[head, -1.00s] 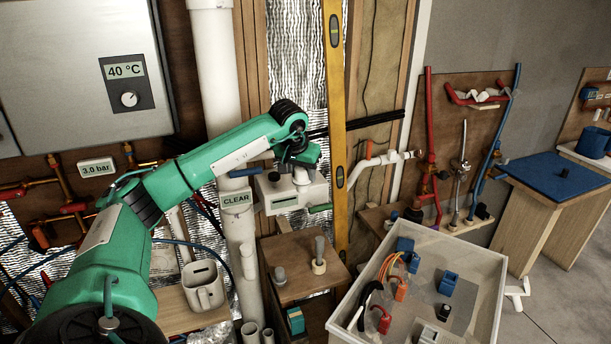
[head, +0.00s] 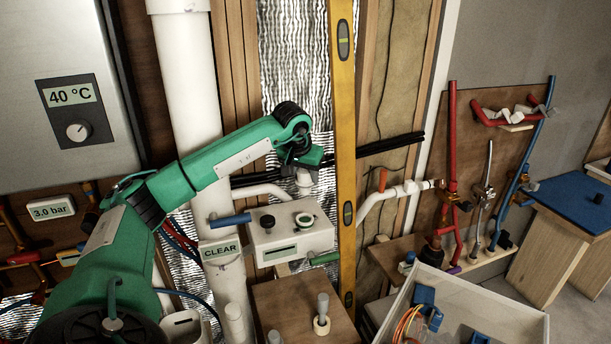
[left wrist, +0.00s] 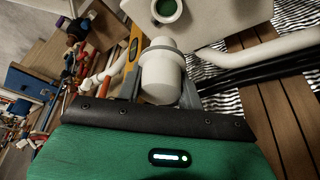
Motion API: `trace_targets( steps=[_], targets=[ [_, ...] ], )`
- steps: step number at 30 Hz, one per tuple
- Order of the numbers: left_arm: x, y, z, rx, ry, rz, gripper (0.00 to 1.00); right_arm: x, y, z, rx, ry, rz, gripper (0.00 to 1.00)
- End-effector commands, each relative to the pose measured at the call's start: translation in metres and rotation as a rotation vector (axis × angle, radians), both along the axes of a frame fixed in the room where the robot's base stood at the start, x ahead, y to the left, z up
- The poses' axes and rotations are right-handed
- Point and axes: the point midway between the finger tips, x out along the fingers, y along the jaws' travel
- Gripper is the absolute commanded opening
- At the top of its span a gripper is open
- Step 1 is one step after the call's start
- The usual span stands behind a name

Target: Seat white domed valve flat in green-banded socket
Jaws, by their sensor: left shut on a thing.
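My left gripper (head: 303,172) is shut on the white domed valve (head: 304,182), above and behind the white box (head: 268,240). In the left wrist view the valve (left wrist: 163,72) sits between the two grey fingers, its smooth body and wide collar showing. The green-banded socket (head: 305,219) is a round opening on the box top, with nothing in it. It also shows in the left wrist view (left wrist: 167,9), beyond the valve and apart from it. My right gripper is in neither view.
A white pipe (head: 188,80) rises at left. A tray (head: 470,292) lies front right.

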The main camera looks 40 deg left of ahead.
Motion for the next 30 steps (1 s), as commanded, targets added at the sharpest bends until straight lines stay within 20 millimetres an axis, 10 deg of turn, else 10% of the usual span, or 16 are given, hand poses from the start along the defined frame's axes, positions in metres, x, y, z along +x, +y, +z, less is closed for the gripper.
trace_targets(
  steps=[30],
  targets=[
    [-0.001, 0.0, -0.047, 0.0, -0.001, 0.0, 0.05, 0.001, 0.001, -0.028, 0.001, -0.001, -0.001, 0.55]
  ],
)
